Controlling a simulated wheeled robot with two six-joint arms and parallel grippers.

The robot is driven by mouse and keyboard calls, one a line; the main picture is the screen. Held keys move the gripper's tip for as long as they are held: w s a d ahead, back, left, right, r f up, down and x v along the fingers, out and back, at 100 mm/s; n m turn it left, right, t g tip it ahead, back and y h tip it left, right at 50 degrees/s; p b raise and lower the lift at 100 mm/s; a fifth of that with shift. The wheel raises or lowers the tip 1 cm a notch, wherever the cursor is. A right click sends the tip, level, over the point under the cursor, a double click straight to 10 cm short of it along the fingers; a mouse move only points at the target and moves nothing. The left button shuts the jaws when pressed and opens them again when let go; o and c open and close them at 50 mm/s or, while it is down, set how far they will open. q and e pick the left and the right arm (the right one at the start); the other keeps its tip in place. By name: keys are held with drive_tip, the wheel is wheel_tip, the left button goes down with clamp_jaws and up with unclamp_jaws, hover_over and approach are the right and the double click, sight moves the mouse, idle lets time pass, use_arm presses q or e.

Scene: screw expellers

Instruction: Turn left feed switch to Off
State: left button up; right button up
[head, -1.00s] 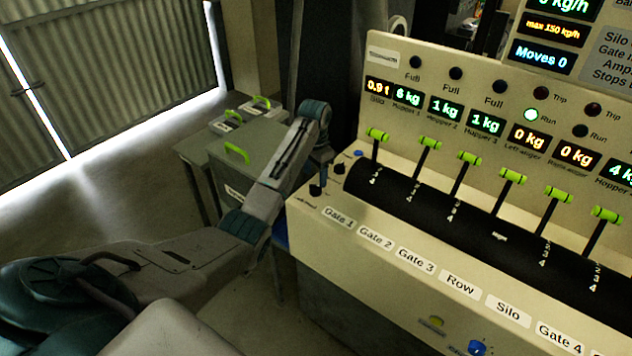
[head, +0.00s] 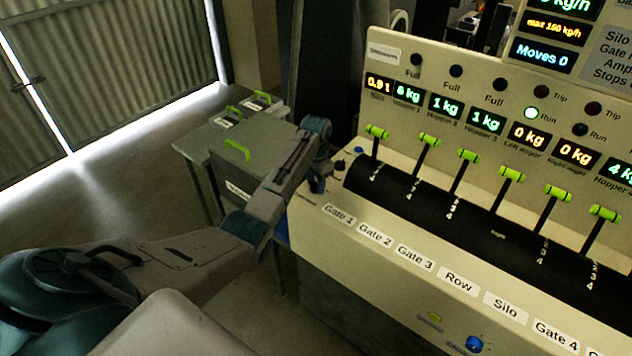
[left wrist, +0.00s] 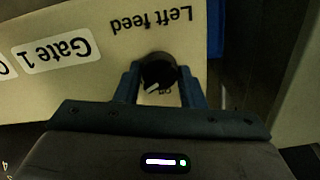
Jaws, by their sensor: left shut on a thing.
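The left feed switch (left wrist: 158,72) is a round black knob with a white pointer mark, on the cream panel. In the left wrist view its "Left feed" label (left wrist: 152,20) appears upside down. The pointer slants toward the lower left of that view, near small partly hidden lettering. My left gripper (left wrist: 159,76) is shut on the knob, one blue-grey finger on each side. In the head view my left gripper (head: 318,178) is at the panel's left end and hides the knob. My right gripper is in neither view.
Another black knob (head: 340,167) and a blue button (head: 358,150) are close behind my left gripper. A row of green-handled levers (head: 428,141) runs to the right. A grey box with a green handle (head: 237,150) stands left, behind my arm.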

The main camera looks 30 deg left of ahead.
use_arm(q)
drive_tip(key=shift+r, duration=0.1)
drive_tip(key=shift+r+n+p, duration=0.1)
drive_tip(key=shift+n+p, duration=0.4)
drive_tip(key=shift+p, duration=0.05)
drive_tip(key=shift+r+n+p, duration=0.1)
drive_tip(key=shift+n+p, duration=0.95)
drive_tip(key=shift+n, duration=0.05)
drive_tip(key=n+p, duration=0.3)
drive_tip(key=n, duration=0.1)
drive_tip(key=shift+n, duration=0.3)
drive_tip(key=shift+w+n+p, duration=0.1)
drive_tip(key=shift+n+p, duration=0.25)
drive_tip(key=shift+n, duration=0.75)
drive_tip(key=shift+f+n, duration=0.2)
drive_tip(key=shift+n, duration=0.8)
drive_tip(key=o, duration=1)
